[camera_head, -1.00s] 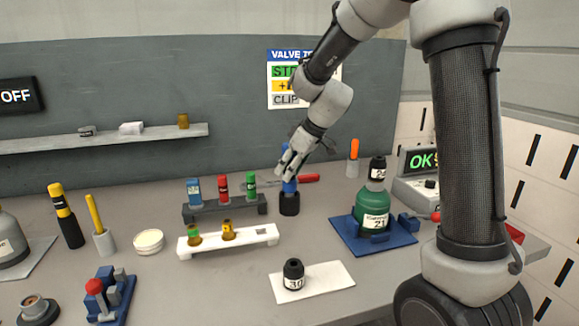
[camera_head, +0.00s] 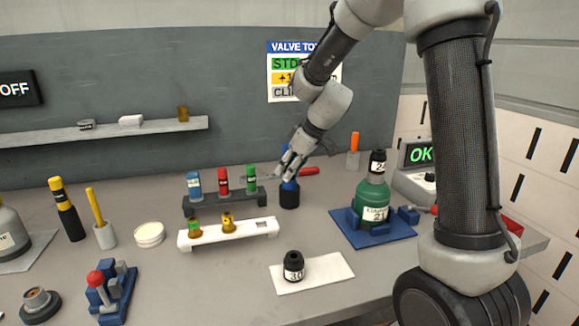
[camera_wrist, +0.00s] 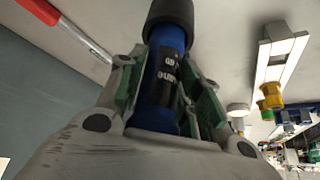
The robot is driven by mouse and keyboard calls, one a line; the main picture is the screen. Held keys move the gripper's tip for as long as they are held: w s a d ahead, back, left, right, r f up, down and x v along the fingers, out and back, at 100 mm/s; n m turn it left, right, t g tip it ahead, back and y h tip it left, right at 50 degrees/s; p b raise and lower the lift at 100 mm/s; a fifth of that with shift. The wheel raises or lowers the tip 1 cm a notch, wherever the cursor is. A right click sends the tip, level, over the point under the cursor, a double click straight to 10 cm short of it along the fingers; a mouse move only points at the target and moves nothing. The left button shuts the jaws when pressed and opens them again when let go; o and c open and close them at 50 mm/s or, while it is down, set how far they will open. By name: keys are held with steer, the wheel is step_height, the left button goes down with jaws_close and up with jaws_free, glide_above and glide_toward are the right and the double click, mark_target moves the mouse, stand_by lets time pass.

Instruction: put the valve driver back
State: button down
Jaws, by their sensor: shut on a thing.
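The valve driver (camera_head: 289,184) is blue and stands upright toward the back middle of the bench, to the right of the dark rack. In the wrist view its blue shaft (camera_wrist: 171,38) carries a dark label with pale lettering. My gripper (camera_head: 289,171) is above the bench with its fingers around the blue part. In the wrist view my gripper (camera_wrist: 168,85) has a finger on each side of the shaft. A black cup-like part (camera_head: 289,197) is at the driver's lower end. I cannot tell whether it is a holder or part of the driver.
A dark rack (camera_head: 214,206) with blue, red and green cylinders stands left of the driver. A white rack (camera_head: 258,230) is in front. A red-handled tool (camera_head: 308,171) lies behind. A green bottle (camera_head: 373,200) stands on a blue fixture, right. A black cap (camera_head: 294,266) sits on a white pad.

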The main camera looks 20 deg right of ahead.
steer(key=shift+f, duration=0.8)
steer(key=c, duration=0.9)
jaws_free()
steer(key=shift+f, duration=0.1)
step_height(320, 180, up, 6)
